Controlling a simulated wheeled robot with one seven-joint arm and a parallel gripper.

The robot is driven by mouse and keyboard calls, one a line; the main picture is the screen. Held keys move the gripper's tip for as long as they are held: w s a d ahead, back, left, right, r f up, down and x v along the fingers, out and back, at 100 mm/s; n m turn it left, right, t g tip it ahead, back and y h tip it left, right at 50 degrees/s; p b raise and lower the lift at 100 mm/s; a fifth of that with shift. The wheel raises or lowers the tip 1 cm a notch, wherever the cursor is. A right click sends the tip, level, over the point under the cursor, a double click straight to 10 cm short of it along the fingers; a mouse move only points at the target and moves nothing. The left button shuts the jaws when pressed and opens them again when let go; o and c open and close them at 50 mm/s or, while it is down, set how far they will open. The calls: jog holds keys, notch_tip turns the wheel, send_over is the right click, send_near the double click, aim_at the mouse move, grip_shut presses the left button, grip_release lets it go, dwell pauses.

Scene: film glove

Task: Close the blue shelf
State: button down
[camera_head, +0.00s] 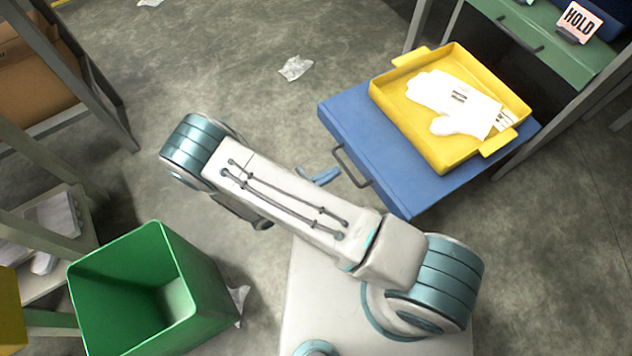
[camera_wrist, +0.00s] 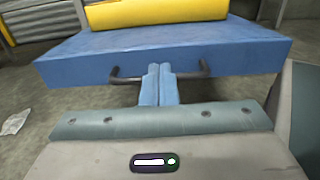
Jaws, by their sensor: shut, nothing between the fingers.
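The blue shelf (camera_head: 345,118) is a pulled-out drawer with a dark bar handle (camera_head: 350,166) on its front. It sticks out from under the green bench at the upper right. In the wrist view its blue front (camera_wrist: 80,68) spans the picture, with the handle (camera_wrist: 122,78) at its middle. My gripper (camera_wrist: 160,72) is shut and empty, its two blue fingers together in front of the handle's middle. In the head view my gripper (camera_head: 322,176) is partly hidden behind my arm, just left of the handle. Whether the fingers touch the handle or drawer front, I cannot tell.
A yellow tray (camera_head: 400,128) with a white glove (camera_head: 455,102) sits on the blue shelf. A green drawer (camera_head: 560,58) with a HOLD sign (camera_head: 578,22) is above right. A green bin (camera_head: 200,285) stands at lower left. Paper scraps (camera_head: 295,68) lie on the open floor.

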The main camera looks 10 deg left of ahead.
aim_at(359, 158)
jog(key=b+x, duration=0.1)
jog(key=x, duration=0.4)
jog(key=shift+w+d+f+b, duration=0.1)
jog(key=shift+w+d+b, duration=0.1)
jog(key=shift+d+b, duration=0.1)
jog(key=shift+w+d, duration=0.25)
